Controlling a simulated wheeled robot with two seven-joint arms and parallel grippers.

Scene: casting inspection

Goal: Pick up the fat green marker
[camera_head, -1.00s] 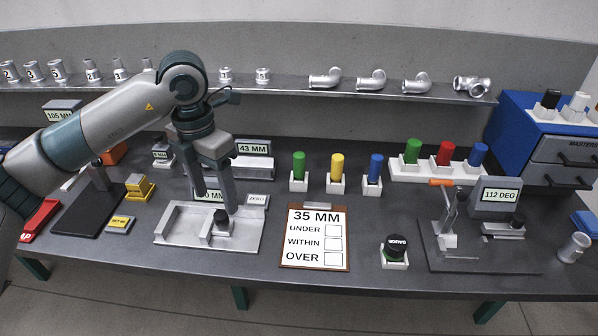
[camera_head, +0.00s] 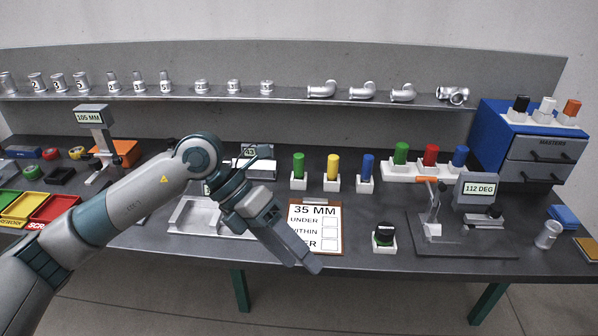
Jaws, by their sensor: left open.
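Two green markers show. One green marker (camera_head: 401,153) stands upright in a white block beside a red marker (camera_head: 430,155) and a blue marker (camera_head: 460,156); it looks slightly fatter. The other green marker (camera_head: 299,165) stands upright in its own small white holder, left of a yellow marker (camera_head: 333,167) and a blue marker (camera_head: 367,167) in similar holders. My left gripper (camera_head: 302,257) is open and empty, slanting down over the lower part of the clipboard, in front of both green markers and touching neither. My right gripper is out of view.
The 35 MM clipboard (camera_head: 328,224) is partly covered by my gripper. A round black-topped gauge (camera_head: 384,236) in a white holder and an angle gauge stand (camera_head: 470,236) are to its right. A blue drawer unit (camera_head: 505,127) stands far right. A shelf (camera_head: 290,98) holds metal fittings.

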